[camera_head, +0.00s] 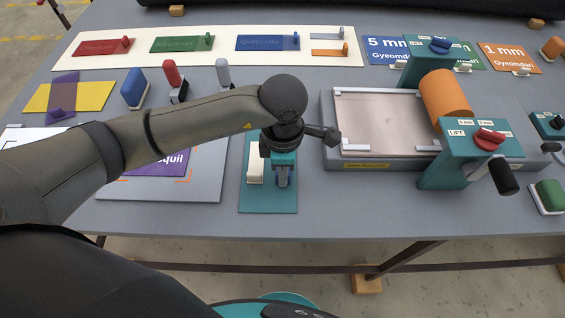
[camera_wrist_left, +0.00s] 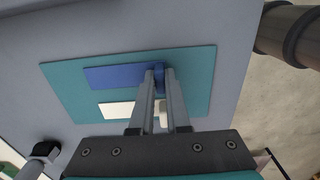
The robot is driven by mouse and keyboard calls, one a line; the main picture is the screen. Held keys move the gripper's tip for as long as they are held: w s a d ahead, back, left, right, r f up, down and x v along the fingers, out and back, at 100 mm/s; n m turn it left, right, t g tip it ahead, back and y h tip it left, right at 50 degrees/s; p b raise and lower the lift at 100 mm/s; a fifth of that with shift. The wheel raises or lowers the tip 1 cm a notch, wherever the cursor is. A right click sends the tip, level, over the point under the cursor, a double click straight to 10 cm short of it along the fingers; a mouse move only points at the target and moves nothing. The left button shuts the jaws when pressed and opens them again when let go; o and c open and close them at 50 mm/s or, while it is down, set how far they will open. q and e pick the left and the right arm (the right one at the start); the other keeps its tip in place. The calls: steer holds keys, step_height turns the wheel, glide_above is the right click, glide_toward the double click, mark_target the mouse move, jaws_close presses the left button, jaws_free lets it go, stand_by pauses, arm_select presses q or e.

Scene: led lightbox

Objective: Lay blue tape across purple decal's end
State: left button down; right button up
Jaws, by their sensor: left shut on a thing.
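A blue tape strip (camera_wrist_left: 115,77) lies flat on a teal mat (camera_wrist_left: 60,95), as the left wrist view shows. My left gripper (camera_wrist_left: 159,74) is shut on the knob at the strip's right end. In the head view my left gripper (camera_head: 283,182) points down over the teal mat (camera_head: 265,204) and hides the blue tape. A white strip (camera_head: 255,166) lies beside it on the mat. The purple decal (camera_head: 165,163) lies on a pale panel (camera_head: 205,187) to the left; my arm covers its far part. My right gripper is not in view.
A roller press with an orange roller (camera_head: 445,96) and pink-grey bed (camera_head: 385,121) stands to the right. At the back are a tray of coloured strips (camera_head: 345,60), a crossed yellow strip (camera_head: 95,96) and several knobbed tools. Bare table lies between the pale panel and the mat.

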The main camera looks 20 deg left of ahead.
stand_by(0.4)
arm_select(q)
steer(key=shift+r+p, duration=1.4)
steer(key=shift+r, duration=0.65)
